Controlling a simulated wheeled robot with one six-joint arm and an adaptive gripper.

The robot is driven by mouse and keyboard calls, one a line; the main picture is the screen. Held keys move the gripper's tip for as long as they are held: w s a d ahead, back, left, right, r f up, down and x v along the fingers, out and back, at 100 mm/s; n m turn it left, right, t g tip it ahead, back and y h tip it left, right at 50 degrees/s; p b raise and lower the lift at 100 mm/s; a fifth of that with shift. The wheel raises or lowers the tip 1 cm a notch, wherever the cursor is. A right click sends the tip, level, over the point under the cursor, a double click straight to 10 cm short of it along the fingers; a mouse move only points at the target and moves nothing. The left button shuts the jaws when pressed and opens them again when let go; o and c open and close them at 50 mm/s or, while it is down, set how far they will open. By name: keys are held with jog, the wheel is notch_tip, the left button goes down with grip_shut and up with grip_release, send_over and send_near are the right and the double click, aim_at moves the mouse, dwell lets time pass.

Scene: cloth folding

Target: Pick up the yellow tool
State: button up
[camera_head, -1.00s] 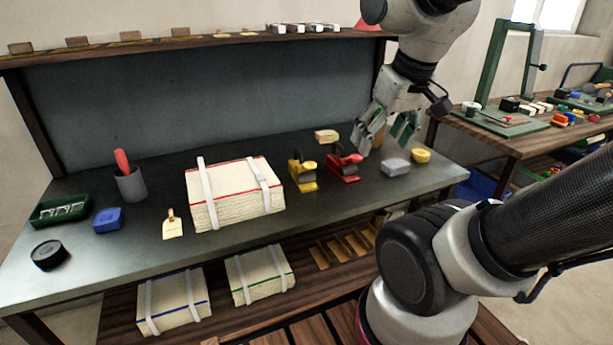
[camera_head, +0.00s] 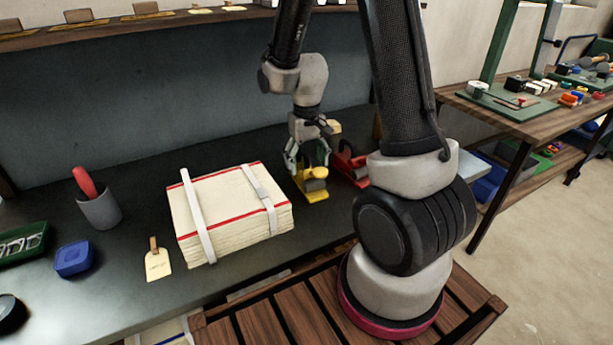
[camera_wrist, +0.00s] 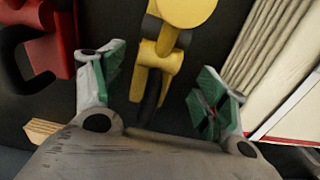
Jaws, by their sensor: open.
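The yellow tool (camera_head: 312,184) stands on the dark tabletop, just right of the bundled cloth stack. My gripper (camera_head: 306,160) is above and just behind it, pointing down. In the wrist view the yellow tool (camera_wrist: 162,60) lies between the two green-padded fingers of my gripper (camera_wrist: 160,92). The fingers are apart, with a gap on each side of the tool. A similar red tool (camera_head: 350,165) stands just to the right; it shows at the upper left of the wrist view (camera_wrist: 58,45).
The strapped cloth stack (camera_head: 232,215) is close on the left of the yellow tool. A small wooden block (camera_head: 334,127) lies behind. A grey cup (camera_head: 100,208) with a red-handled item, a tag (camera_head: 158,263) and a blue box (camera_head: 73,259) stand farther left.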

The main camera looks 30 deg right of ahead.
aim_at(307, 164)
jog(key=f, duration=0.4)
jog(key=shift+w+d+f, duration=0.25)
jog(key=shift+w+f, duration=0.05)
jog(key=shift+f, duration=0.1)
jog(key=shift+c, duration=0.2)
grip_shut()
